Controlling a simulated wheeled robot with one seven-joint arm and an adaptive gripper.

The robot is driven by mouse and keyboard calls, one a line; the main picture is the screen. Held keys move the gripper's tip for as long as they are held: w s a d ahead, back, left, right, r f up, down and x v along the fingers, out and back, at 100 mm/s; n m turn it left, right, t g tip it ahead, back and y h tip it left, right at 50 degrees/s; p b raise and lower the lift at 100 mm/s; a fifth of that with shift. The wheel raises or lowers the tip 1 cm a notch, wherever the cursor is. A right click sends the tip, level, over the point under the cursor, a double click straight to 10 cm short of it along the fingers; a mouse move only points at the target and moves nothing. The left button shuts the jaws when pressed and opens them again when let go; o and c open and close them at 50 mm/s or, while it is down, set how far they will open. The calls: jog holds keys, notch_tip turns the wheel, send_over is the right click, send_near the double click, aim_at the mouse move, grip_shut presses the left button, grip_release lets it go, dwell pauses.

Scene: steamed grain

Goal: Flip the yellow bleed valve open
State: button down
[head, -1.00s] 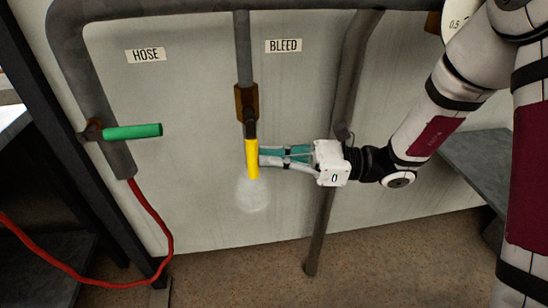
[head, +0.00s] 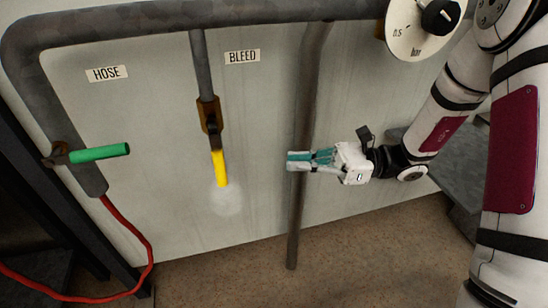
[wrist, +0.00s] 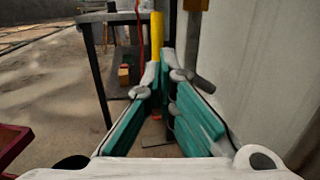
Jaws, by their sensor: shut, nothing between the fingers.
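The yellow bleed valve handle (head: 220,168) hangs down, in line with the grey pipe above it, under a brown valve body (head: 209,114). A pale puff of steam (head: 227,199) shows at its lower end. My gripper (head: 290,161) is to the right of the handle, clearly apart from it, with its fingers pointing left toward it. The fingers are shut and empty. In the wrist view, the yellow handle (wrist: 157,34) stands beyond the fingertips (wrist: 160,68), and its lower part is hidden behind them.
A green hose valve handle (head: 100,153) sticks out at the left, above a red hose (head: 138,232). A vertical grey pipe (head: 296,220) runs behind my gripper. A gauge (head: 418,30) is at the upper right. The wall between handle and gripper is clear.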

jog(key=shift+w+d, duration=0.1)
jog(key=shift+d, duration=0.9)
jog(key=s+r+n+g+h, duration=0.2)
jog(key=s+r+n+h, duration=0.25)
jog(key=s, duration=0.35)
jog(key=s+r+n+g+h, duration=0.25)
jog(key=s+n+h, duration=0.2)
jog(key=s, duration=0.35)
jog(key=s+d+r+n+t+h, duration=0.1)
jog(key=s+d+n+t+h, duration=0.5)
jog(key=s+d+n+h, duration=0.45)
notch_tip(320, 180, up, 30)
jog(key=s+d+m+t+p, duration=0.2)
jog(key=t+p, duration=0.2)
jog(key=p, duration=2.4)
jog(key=shift+d+f+y, duration=0.15)
jog(key=shift+d+y, duration=0.05)
jog(key=shift+y, duration=0.25)
